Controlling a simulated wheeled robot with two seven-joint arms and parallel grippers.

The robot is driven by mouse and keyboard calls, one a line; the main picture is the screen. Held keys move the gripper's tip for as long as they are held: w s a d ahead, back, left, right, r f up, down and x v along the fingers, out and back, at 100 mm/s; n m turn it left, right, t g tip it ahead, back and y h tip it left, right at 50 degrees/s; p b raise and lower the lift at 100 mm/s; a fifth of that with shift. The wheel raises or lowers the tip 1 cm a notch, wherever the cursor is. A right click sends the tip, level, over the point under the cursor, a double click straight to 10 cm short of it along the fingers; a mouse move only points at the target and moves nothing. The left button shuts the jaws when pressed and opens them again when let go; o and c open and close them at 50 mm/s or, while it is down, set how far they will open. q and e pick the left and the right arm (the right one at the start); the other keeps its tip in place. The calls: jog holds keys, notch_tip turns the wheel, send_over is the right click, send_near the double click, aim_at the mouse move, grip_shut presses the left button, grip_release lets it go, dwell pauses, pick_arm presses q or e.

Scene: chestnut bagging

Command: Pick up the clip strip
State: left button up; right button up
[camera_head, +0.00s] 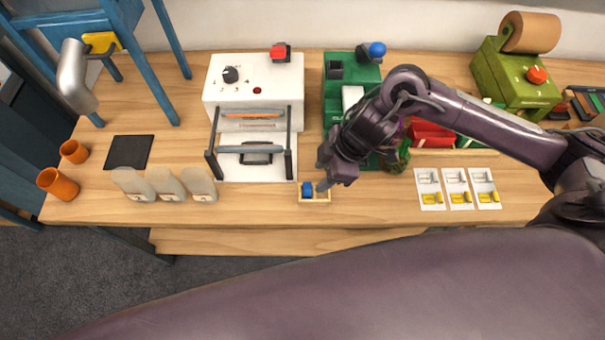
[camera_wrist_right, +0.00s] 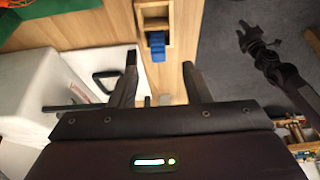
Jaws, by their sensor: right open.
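The clip strip appears to be the small blue piece (camera_head: 308,188) in a little wooden holder (camera_head: 325,198) at the table's front edge. In the right wrist view the blue piece (camera_wrist_right: 157,47) sits in the holder (camera_wrist_right: 153,12), ahead of my fingers and roughly between them. My right gripper (camera_head: 323,186) is beside the blue piece, just to its right in the head view. Its two fingers (camera_wrist_right: 162,78) are apart with nothing between them. A dark arm end (camera_wrist_right: 250,38), apparently my left gripper, hangs over the floor in the wrist view; its jaws are too small to read.
A white sealing machine (camera_head: 255,90) stands left of the holder, a green device (camera_head: 337,100) behind it. Several pale bags (camera_head: 168,185) stand at the left front. White cards (camera_head: 457,188) with yellow pieces lie to the right. The front edge drops to grey floor.

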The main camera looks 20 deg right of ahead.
aim_at(310, 185)
jog(key=p+x, duration=0.1)
jog(key=x, duration=0.2)
jog(key=shift+a+f, duration=0.25)
jog(key=shift+f, duration=0.05)
jog(key=x, duration=0.2)
jog(key=shift+w+a+f, duration=0.1)
jog(key=shift+w+f, duration=0.1)
jog(key=shift+f, duration=0.1)
jog(key=shift+w+a+f, duration=0.1)
jog(key=shift+f, duration=0.25)
jog(key=shift+c, duration=1.3)
pick_arm(q)
jog(key=s, duration=0.1)
jog(key=s+r, duration=0.1)
jog(key=s, duration=0.1)
jog(key=shift+s+a, duration=0.1)
pick_arm(e)
grip_shut()
